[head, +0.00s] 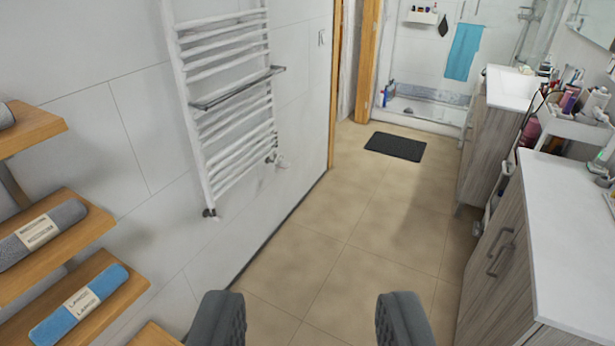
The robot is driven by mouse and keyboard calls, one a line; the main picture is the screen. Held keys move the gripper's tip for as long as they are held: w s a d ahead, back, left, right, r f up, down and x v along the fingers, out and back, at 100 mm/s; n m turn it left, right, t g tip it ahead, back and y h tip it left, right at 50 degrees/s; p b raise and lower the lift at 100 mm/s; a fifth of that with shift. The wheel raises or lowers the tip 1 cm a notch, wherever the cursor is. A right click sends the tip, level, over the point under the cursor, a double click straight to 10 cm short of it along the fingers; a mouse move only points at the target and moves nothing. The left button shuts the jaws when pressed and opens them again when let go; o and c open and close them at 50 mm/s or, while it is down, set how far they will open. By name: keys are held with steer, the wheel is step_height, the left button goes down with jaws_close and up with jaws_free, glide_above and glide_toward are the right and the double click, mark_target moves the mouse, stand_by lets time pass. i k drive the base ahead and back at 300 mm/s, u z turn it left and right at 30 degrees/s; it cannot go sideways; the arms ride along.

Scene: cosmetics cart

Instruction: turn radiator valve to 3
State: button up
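A white ladder-style towel radiator (228,110) is mounted on the left wall. A small white radiator valve (283,161) sits at its lower right corner, close to the wall. The valve is too small to read any numbers on it. A dark fitting (209,213) is at the radiator's lower left corner. My gripper (311,305) is at the bottom of the view, with its two dark fingers wide apart and nothing between them. It is well short of the radiator and apart from everything.
Wooden shelves (130,290) with rolled towels stand at the left. A cabinet with a white top (570,230) and a cart with cosmetics (575,128) line the right. A dark mat (395,146) lies before the shower. The tiled floor (350,235) between is clear.

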mark_target(283, 164)
steer(key=z, duration=0.3)
steer(key=i, duration=1.3)
steer(key=z, duration=0.3)
steer(key=i, duration=1.25)
steer(key=u, duration=0.5)
steer(key=i, duration=1.3)
steer(key=u, duration=0.45)
